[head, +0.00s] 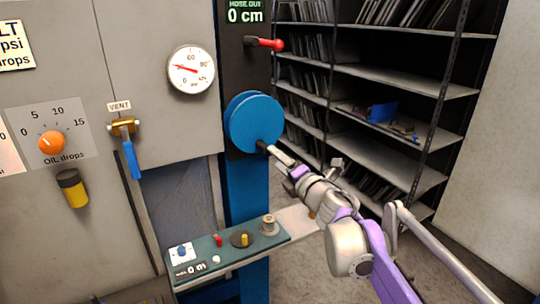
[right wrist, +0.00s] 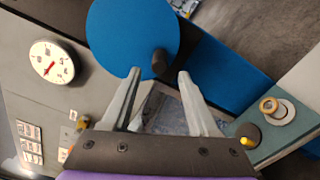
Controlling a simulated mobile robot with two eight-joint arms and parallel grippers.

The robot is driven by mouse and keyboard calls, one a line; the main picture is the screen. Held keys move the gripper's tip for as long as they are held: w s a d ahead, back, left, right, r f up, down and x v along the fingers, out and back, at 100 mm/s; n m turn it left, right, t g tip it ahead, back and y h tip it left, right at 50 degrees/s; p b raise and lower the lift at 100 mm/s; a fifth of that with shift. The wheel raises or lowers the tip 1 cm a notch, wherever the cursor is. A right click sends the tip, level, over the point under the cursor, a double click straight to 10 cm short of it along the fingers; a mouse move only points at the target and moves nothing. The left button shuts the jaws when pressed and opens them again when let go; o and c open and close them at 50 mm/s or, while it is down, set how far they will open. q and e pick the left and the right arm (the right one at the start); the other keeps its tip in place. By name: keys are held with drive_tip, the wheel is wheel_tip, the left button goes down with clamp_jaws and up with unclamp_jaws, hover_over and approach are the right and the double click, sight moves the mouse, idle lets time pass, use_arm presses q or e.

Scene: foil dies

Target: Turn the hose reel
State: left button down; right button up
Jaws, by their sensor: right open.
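The hose reel (head: 254,120) is a round blue disc on the dark upper part of a blue post, below a display reading "HOSE OUT 0 cm". The reel fills the top middle of the right wrist view (right wrist: 125,40). A dark crank knob (right wrist: 158,62) sticks out near its rim; in the head view the knob (head: 261,145) is at the reel's lower right. My right gripper (right wrist: 160,75) is open, with its two fingertips on either side of the knob's near end and gaps visible. I cannot tell how far the knob reaches between the fingers. My left gripper is out of view.
A red-tipped lever (head: 266,43) sits above the reel. A teal control shelf (head: 222,262) with small knobs juts out below. A gauge (head: 191,69) and a blue-handled vent valve (head: 131,160) are on the grey panel at left. Metal shelving (head: 400,75) stands behind at right.

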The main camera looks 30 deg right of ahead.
drive_tip(key=shift+s, duration=1.45)
drive_tip(key=s+a+f+m+g+h, duration=0.1)
drive_tip(key=s+f+m+g+h, duration=0.2)
drive_tip(key=s+f+m, duration=0.35)
drive_tip(key=s+a+f+m+g+h, duration=0.15)
drive_tip(key=s+f+m, duration=0.25)
drive_tip(key=f+m, duration=0.5)
drive_tip(key=s+a+f+m+g+y, duration=0.2)
drive_tip(key=s+a+f+m+g, duration=0.1)
drive_tip(key=s+f, duration=0.4)
drive_tip(key=s+a+f+m+g+y, duration=0.2)
drive_tip(key=s+a+f+m+g, duration=0.2)
drive_tip(key=s+a+f, duration=0.4)
drive_tip(key=shift+s+f+g, duration=0.3)
drive_tip(key=shift+f+g, duration=0.25)
drive_tip(key=shift+f, duration=0.3)
drive_tip(key=shift+m, duration=0.25)
